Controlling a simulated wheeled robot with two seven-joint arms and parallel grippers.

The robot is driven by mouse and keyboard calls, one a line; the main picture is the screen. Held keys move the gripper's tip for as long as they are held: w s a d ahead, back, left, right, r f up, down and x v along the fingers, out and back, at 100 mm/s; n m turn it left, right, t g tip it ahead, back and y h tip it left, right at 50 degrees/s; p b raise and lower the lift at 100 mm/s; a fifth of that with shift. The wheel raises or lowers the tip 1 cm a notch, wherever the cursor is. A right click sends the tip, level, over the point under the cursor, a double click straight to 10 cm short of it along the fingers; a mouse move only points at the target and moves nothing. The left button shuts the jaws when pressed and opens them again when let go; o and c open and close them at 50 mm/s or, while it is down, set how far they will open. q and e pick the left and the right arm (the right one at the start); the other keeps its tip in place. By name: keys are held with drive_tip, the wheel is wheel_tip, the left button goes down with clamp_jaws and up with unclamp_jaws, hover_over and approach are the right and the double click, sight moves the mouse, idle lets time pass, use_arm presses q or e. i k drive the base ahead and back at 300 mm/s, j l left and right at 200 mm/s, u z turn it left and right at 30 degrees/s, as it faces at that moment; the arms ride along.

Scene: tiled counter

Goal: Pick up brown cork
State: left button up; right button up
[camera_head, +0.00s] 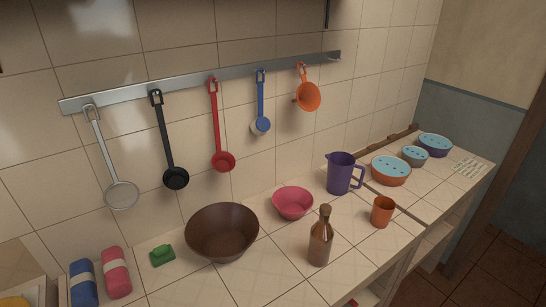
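A brown bottle (320,243) stands upright on the tiled counter (285,275), near its front edge. A small brown piece, seemingly the cork (325,210), shows at the top of the bottle's neck. It is too small to tell clearly where the cork ends and the neck begins. Neither of my grippers is in view, and nothing is touching the bottle.
A brown bowl (222,232), pink bowl (292,202), purple jug (341,174) and orange cup (382,211) stand around the bottle. A green item (162,255) lies left. Utensils hang from a wall rail (190,82). Counter in front of the brown bowl is clear.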

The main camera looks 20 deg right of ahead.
sight(325, 209)
drive_tip(key=k+l+z, duration=0.15)
drive_tip(key=z, duration=0.3)
drive_tip(key=l+z, duration=0.4)
drive_tip(key=k+j, duration=0.05)
drive_tip(key=j, duration=0.05)
